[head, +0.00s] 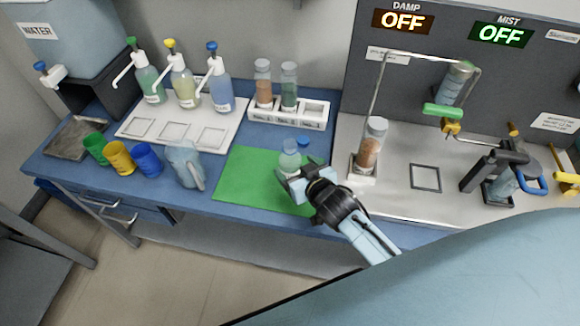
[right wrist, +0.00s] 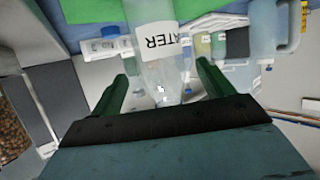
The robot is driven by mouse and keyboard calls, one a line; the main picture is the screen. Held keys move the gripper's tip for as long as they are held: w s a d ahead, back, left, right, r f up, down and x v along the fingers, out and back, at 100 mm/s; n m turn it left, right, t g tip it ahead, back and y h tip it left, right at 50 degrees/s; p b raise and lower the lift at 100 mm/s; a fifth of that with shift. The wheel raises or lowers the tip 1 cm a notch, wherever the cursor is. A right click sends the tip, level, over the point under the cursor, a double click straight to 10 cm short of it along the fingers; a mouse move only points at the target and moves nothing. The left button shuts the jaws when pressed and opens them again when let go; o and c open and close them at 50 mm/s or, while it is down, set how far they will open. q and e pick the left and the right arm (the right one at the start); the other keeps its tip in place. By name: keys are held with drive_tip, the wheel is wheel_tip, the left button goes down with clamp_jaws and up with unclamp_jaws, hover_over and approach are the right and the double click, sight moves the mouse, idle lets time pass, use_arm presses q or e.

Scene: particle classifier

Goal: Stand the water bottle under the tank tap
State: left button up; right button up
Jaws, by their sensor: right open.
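The water bottle (head: 289,161) stands open-topped on the green mat (head: 240,180). It is clear, and its label partly reads in the right wrist view (right wrist: 158,42). My right gripper (head: 292,178) is at the bottle's near side. Its two green fingers (right wrist: 163,75) are spread, one on each side of the bottle; I cannot tell whether either touches it. The water tank (head: 75,38) is at the upper left, on a black stand (head: 97,93). Its tap (head: 48,74) has a blue top and juts out at the left. My left gripper is not in view.
A metal tray (head: 76,138) lies at the table's left end. Green, yellow and blue cups (head: 120,158) and a jug (head: 185,163) stand left of the mat. Pump bottles (head: 183,82) and a vial rack (head: 290,113) are behind. A blue cap (head: 304,142) lies beside the bottle.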

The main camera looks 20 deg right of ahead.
drive_tip(key=shift+x, duration=2.9)
drive_tip(key=shift+f, duration=0.1)
drive_tip(key=shift+s, duration=0.1)
drive_tip(key=c, duration=1.1)
